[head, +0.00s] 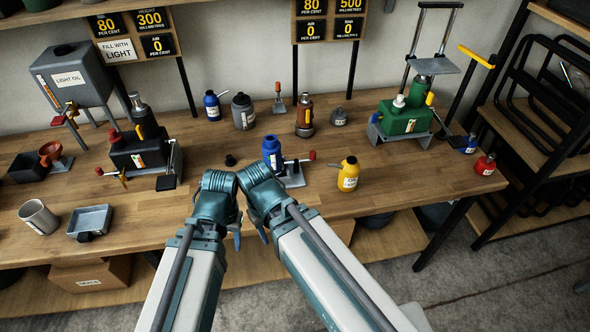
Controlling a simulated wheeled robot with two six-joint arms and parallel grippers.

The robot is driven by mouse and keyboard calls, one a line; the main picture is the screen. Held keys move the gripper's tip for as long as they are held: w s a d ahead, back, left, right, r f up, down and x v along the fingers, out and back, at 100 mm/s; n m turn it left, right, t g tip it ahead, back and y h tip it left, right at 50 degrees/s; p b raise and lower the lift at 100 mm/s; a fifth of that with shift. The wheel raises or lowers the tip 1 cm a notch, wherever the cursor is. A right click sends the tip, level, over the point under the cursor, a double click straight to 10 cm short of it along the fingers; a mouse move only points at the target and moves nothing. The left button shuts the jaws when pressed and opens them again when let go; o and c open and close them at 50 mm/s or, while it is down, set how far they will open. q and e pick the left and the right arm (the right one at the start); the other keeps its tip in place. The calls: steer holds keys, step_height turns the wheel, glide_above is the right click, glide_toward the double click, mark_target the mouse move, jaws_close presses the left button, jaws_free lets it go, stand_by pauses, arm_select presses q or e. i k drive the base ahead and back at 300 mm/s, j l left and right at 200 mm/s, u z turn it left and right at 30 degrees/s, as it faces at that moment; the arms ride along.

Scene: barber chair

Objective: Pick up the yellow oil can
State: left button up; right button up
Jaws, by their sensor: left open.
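The yellow oil can (348,178) stands upright on the wooden workbench, right of centre and close to the front edge. It has a yellow spout and a white label. Both my arms come in from the bottom of the head view and bend down side by side left of the can. My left gripper (236,238) hangs by the bench's front edge, mostly hidden behind its arm, open and apart from the can. My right gripper (262,234) is beside it, nearer the can but apart from it; its jaws are largely hidden.
A blue bottle (272,150) stands by a small grey device (293,176) left of the can. A green machine (403,118) stands behind right, a red oil can (485,164) far right. A black machine (140,150) and grey tray (90,221) are left. Bench space right of the can is clear.

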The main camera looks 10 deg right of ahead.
mark_target(349, 168)
steer(key=l+u, duration=0.1)
steer(key=u, duration=0.85)
steer(key=k+l, duration=1.15)
